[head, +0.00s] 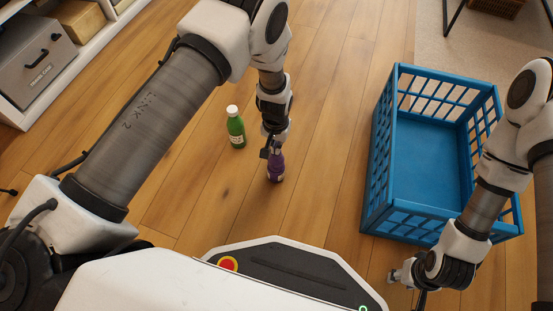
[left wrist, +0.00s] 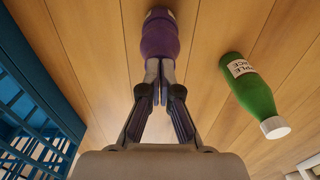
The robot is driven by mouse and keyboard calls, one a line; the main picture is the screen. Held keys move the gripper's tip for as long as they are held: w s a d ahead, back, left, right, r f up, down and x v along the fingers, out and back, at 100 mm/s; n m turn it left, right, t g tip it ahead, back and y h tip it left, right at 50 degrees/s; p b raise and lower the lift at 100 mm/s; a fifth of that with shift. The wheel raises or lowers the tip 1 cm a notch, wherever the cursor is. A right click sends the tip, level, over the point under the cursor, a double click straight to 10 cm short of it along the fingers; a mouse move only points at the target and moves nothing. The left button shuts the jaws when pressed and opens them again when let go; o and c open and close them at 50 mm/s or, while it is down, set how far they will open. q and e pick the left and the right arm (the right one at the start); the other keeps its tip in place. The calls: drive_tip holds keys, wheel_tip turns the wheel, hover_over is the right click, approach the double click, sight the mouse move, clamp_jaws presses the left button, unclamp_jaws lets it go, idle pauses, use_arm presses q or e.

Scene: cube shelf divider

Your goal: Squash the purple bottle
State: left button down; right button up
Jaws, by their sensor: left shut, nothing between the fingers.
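The purple bottle (head: 276,168) stands upright on the wooden floor in the head view. It also shows at the top of the left wrist view (left wrist: 159,38). My left gripper (head: 271,146) points down at the bottle's upper end. In the left wrist view its fingers (left wrist: 159,88) are shut, with nothing between them. They hide the bottle's top, and I cannot tell whether they touch it. My right gripper (head: 398,276) is low at the front of the blue crate; its fingers are too unclear to tell open or shut.
A green bottle (head: 236,128) with a white cap stands just left of the purple one; the left wrist view shows it too (left wrist: 250,86). An empty-looking blue crate (head: 379,165) stands to the right. A shelf with boxes (head: 38,68) is at the far left. Floor between is clear.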

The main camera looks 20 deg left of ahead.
use_arm(q)
drive_tip(key=shift+f+b, duration=1.3)
drive_tip(key=shift+f, duration=0.9)
wheel_tip(320, 180, up, 11)
drive_tip(key=p, duration=1.1)
drive_tip(key=shift+r, duration=0.2)
drive_tip(key=shift+f, duration=0.15)
